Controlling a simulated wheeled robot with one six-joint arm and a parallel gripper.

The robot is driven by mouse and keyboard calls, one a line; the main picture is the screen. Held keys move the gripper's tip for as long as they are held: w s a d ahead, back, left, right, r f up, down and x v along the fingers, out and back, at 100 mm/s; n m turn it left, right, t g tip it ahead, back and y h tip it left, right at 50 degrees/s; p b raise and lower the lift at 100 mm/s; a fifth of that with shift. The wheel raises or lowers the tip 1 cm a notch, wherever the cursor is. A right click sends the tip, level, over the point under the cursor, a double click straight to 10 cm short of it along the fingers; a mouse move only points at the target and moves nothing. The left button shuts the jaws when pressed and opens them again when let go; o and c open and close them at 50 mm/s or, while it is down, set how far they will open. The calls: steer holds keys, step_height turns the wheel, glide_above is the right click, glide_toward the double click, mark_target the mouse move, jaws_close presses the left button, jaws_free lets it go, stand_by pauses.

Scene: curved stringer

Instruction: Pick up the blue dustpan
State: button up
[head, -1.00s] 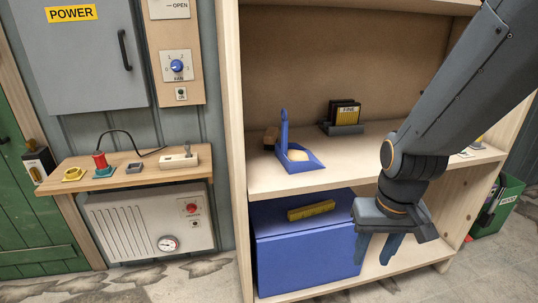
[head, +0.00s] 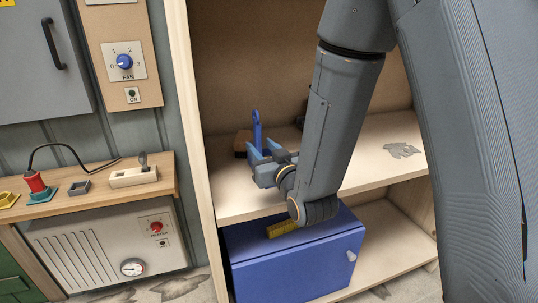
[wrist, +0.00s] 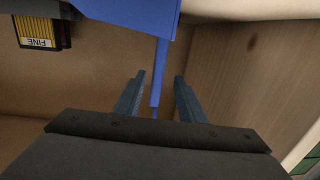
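The blue dustpan stands on the middle shelf. In the head view only its upright handle (head: 257,130) shows clearly; my gripper and arm hide most of the pan. In the wrist view, which looks upside down, the pan (wrist: 140,12) is at the top and the narrow handle (wrist: 157,75) runs down between my fingers. My gripper (head: 263,149) is open in front of the handle; it also shows in the wrist view (wrist: 158,92). The fingers are on either side of the handle in that view, with a gap on each side. I see no contact.
A brown block (head: 241,143) sits left of the handle. A blue cabinet (head: 295,268) with a yellow object (head: 282,229) on top is below the shelf. A black and yellow item marked FINE (wrist: 38,32) stands nearby. The shelf (head: 375,150) to the right is mostly clear.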

mark_target(259, 141)
steer(key=shift+w+a+r, duration=0.25)
steer(key=shift+w+a, duration=0.2)
steer(key=shift+w, duration=0.1)
steer(key=shift+w+a+p, duration=0.15)
steer(key=shift+w+p, duration=0.2)
steer(key=shift+w, duration=0.9)
steer(key=shift+p+x, duration=0.45)
steer(key=shift+x, duration=1.85)
steer(key=shift+r, duration=0.1)
jaws_close()
